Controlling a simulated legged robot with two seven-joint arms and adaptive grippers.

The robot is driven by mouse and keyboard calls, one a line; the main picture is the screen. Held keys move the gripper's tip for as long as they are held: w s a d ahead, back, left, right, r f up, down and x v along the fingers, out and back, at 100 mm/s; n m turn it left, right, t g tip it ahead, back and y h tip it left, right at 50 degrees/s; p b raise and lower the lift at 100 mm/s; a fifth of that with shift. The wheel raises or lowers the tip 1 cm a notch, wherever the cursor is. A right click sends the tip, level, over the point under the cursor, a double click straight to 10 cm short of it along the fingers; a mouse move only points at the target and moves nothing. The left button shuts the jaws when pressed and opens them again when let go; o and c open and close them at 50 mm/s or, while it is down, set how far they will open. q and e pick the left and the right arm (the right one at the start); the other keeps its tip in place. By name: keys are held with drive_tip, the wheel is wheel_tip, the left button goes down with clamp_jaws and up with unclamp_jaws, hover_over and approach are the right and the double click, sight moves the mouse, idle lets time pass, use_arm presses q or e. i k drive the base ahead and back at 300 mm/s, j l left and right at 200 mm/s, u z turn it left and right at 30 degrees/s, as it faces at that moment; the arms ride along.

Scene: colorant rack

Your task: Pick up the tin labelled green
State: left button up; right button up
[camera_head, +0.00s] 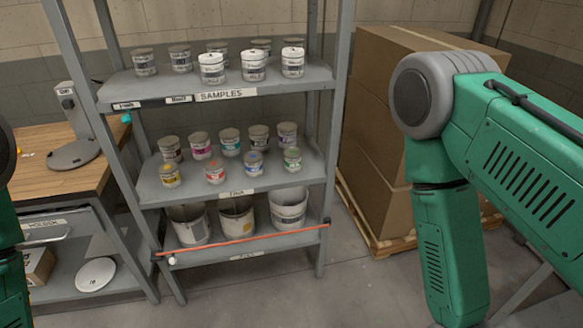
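Several small tins with coloured labels stand on the middle shelf (232,180) of a grey metal rack. A tin with a green label (292,160) stands at the front right of that shelf, upright, with a blue-labelled tin (253,164) to its left and a purple-labelled tin (287,135) behind it. The wording on the labels is too small to read. My green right arm fills the right side of the view and part of my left arm shows at the left edge. Neither gripper is in view.
The top shelf (215,97) holds several grey and white tins. Large buckets (288,209) stand on the bottom shelf behind an orange strap (245,239). Stacked cardboard boxes (370,110) stand right of the rack, and a wooden workbench (45,182) stands left. Floor shows in front.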

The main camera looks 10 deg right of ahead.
sight(293, 155)
drive_tip(key=i+j, duration=0.3)
drive_tip(key=i, duration=0.2)
drive_tip(key=i+j+z, duration=0.1)
drive_tip(key=i+j, duration=0.2)
drive_tip(key=i, duration=0.2)
drive_tip(key=i+j, duration=0.35)
drive_tip(key=i, duration=0.15)
